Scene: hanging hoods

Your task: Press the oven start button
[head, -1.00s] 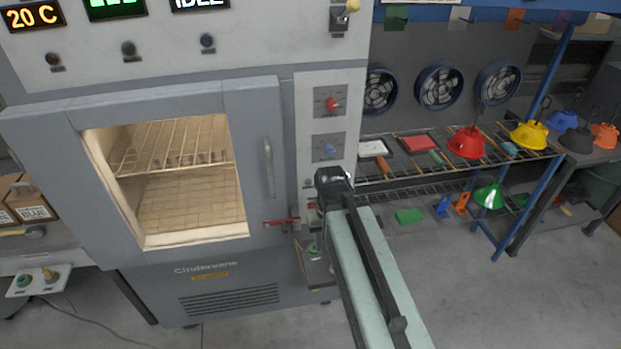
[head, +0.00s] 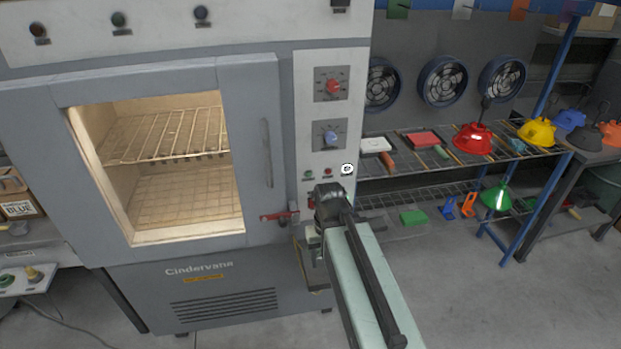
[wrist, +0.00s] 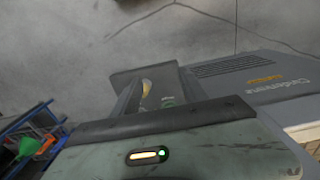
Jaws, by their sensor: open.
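The oven (head: 262,215) stands at the left, its lit chamber visible through the door window. Its control strip carries a red knob (head: 333,87) and a blue knob (head: 330,137). Below them are a small green button (head: 308,175), a small red button (head: 327,172) and a round white mark (head: 347,169). Labels are too small to read, so I cannot tell which is start. My arm's end is just below this row. My gripper (wrist: 155,90) points down beside the oven's lower front, open and apart from the buttons. In the head view it is partly hidden by my arm.
A red door latch (head: 277,216) sticks out left of my arm. A wire shelf (head: 450,165) with tools and coloured hoods stands at the right, under several round fans (head: 443,81). The floor in front is clear.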

